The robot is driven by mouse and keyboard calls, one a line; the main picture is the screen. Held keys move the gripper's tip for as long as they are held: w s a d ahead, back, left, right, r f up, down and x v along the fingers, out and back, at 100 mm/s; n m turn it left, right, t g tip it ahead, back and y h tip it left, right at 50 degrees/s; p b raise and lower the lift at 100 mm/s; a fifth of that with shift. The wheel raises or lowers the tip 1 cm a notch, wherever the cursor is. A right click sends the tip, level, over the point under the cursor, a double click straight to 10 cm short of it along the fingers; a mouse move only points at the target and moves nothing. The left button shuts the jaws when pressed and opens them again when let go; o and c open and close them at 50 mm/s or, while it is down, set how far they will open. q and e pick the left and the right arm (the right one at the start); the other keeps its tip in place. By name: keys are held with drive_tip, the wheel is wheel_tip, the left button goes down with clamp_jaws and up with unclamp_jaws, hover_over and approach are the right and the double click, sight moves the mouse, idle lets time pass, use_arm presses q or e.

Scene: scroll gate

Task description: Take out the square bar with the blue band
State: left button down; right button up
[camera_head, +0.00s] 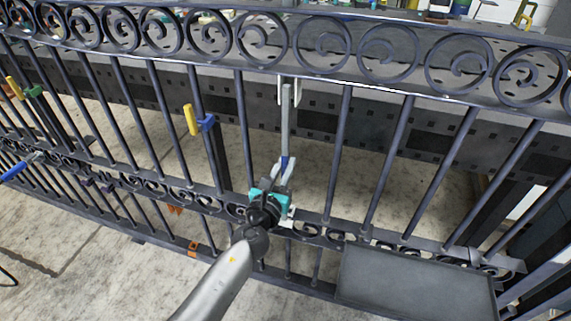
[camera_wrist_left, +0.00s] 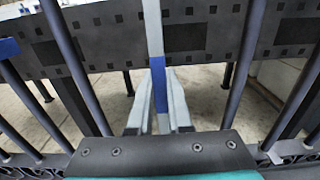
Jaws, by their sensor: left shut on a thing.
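The square bar (camera_head: 286,115) is light grey and stands nearly upright in the middle of the scroll gate. Its upper end is at a white bracket (camera_head: 297,92) under the top scroll rail. Its blue band (camera_head: 285,162) is low on the bar, at my left gripper (camera_head: 284,170). In the left wrist view, the bar (camera_wrist_left: 154,35) runs down between the two pale fingers of my left gripper (camera_wrist_left: 158,104), and the blue band (camera_wrist_left: 159,88) shows between them. The gripper is shut on the bar. The bar's lower end is hidden by the gripper. My right gripper is not in view.
Dark round gate bars (camera_head: 338,150) stand on both sides of the gripper. A dark tray-like panel (camera_head: 415,285) is at the lower right. A yellow-and-blue clamp (camera_head: 192,120) is to the left. A perforated bench side (camera_head: 420,125) is behind the gate.

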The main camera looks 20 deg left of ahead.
use_arm(q)
drive_tip(key=shift+r, duration=0.1)
drive_tip(key=s, duration=1.2)
drive_tip(key=shift+a+b, duration=0.2)
drive_tip(key=shift+b, duration=0.1)
idle(0.9)
